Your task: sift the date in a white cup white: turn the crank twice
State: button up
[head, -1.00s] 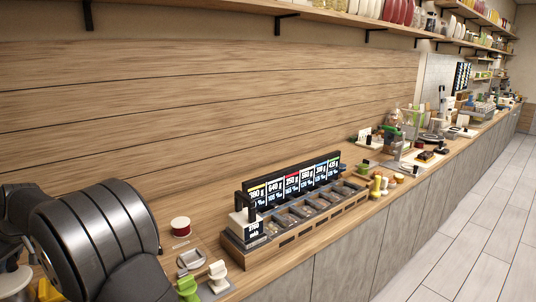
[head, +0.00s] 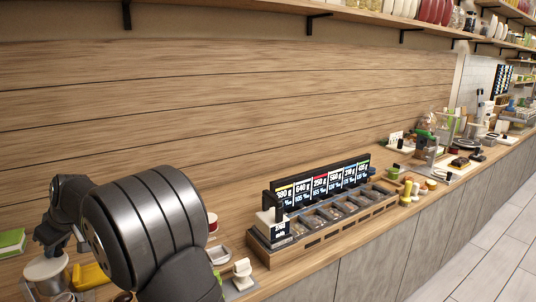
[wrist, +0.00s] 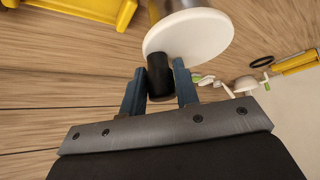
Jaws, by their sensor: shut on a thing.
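In the wrist view, my gripper (wrist: 158,74) has its two blue fingers shut on a short black crank knob (wrist: 161,84). The knob stands against a white round disc (wrist: 188,36), which looks like the top of the sifter. In the head view, my gripper (head: 52,240) is at the far left, just above a white round top (head: 45,268) on a grey cylinder (head: 51,284). My arm hides part of this area. A small white cup-like thing (wrist: 245,84) shows at the right of the wrist view; I cannot tell what is in it.
Yellow things (head: 90,275) lie close to the right of the cylinder. A long bin row with displays (head: 320,188) stands on the counter to the right. A shelf hangs above.

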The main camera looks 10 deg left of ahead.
jog(key=shift+o, duration=0.2)
jog(key=shift+s, duration=0.25)
jog(key=shift+o, duration=1)
jog(key=shift+s+d, duration=0.3)
jog(key=shift+d, duration=0.15)
